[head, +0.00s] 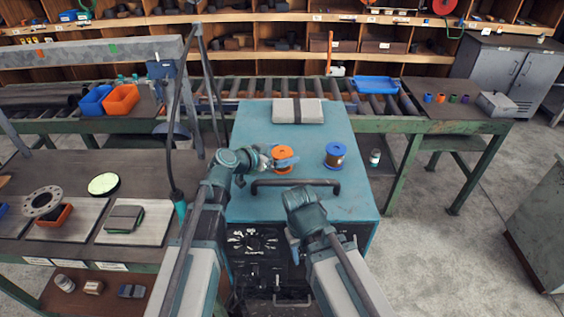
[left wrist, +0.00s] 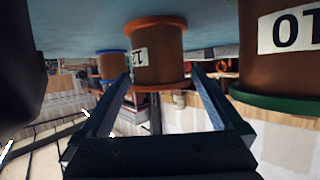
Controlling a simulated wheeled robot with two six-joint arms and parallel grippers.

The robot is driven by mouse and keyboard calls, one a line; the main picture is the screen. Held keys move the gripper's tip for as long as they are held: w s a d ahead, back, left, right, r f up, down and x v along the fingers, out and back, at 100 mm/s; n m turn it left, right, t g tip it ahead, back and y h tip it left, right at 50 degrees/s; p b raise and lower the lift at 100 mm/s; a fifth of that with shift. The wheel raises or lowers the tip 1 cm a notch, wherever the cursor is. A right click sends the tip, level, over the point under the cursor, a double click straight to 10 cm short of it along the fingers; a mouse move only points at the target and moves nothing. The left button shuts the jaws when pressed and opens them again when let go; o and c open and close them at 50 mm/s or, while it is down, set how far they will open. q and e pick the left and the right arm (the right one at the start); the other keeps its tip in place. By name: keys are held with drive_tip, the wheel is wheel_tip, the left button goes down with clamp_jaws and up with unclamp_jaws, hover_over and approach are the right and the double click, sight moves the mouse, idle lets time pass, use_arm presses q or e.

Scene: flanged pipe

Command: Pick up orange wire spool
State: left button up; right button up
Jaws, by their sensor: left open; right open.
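The orange wire spool (head: 284,156), with orange flanges and a brown winding, stands on the blue cabinet top (head: 250,200). My left gripper (head: 272,160) is open at the spool's left side. In the left wrist view, which looks upside down, the orange spool (left wrist: 157,55) shows between and beyond the two open fingers (left wrist: 162,76). I cannot tell whether they touch it. My right gripper (head: 292,243) is open above the front edge of the cabinet, away from the spool, and its fingers are mostly hidden.
A blue-flanged spool (head: 335,155) stands right of the orange one. A green-flanged spool (left wrist: 280,60) is close by in the left wrist view. A grey block with a dark band (head: 298,111) lies behind, and a dark handle (head: 296,184) in front.

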sight(283, 153)
use_arm(q)
drive_tip(key=b+x, duration=0.1)
drive_tip(key=x, duration=0.2)
drive_tip(key=shift+w+d+f, duration=0.15)
drive_tip(key=shift+w+f, duration=0.05)
drive_tip(key=shift+w, duration=0.05)
drive_tip(key=shift+s, duration=0.1)
drive_tip(key=shift+c, duration=0.7)
drive_tip(key=shift+r, duration=0.1)
drive_tip(key=c, duration=1.2)
